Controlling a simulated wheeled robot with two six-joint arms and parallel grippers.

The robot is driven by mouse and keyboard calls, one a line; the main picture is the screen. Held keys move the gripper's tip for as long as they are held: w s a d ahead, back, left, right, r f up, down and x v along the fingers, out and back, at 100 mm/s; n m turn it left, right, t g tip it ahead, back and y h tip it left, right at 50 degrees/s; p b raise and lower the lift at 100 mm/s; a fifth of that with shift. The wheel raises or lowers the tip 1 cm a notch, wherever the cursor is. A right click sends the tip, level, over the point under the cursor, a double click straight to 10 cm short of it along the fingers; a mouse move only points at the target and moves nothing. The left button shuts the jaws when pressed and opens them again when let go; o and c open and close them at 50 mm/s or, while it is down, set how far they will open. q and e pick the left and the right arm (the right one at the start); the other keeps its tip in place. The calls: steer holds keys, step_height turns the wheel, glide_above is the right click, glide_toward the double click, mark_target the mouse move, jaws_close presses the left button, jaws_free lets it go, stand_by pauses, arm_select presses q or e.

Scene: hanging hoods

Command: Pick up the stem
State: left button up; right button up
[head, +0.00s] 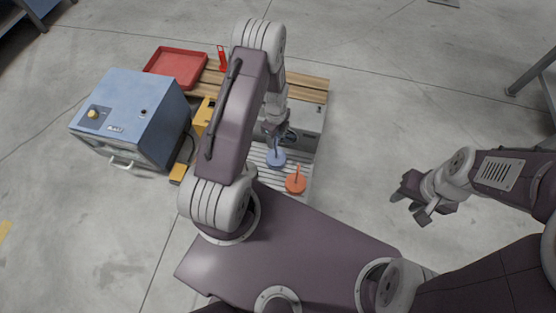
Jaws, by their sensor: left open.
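Two round discs, each with a thin upright stem, stand on a light slatted surface below my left arm. One is blue (276,158) and one is orange (296,184), nearer to my body. I cannot tell which one the task means by the stem. My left gripper (279,138) is open, just above the blue disc's stem. Its fingers partly hide that stem, and I cannot tell whether they touch it. My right gripper (408,207) is open and empty over bare floor at the right.
A blue box-shaped machine (140,112) with a knob stands at the left. A red tray (176,66) and a red upright object (222,60) are at the back, by wooden planks (310,88). The floor (400,90) at the right is clear.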

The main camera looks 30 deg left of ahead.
mark_target(276, 140)
arm_select(q)
steer(key=shift+f+b, duration=1.25)
steer(key=shift+f, duration=0.7)
step_height(276, 140, down, 5)
steer(key=b, duration=0.4)
steer(key=shift+w+f, duration=0.15)
steer(key=shift+r, duration=0.2)
jaws_close()
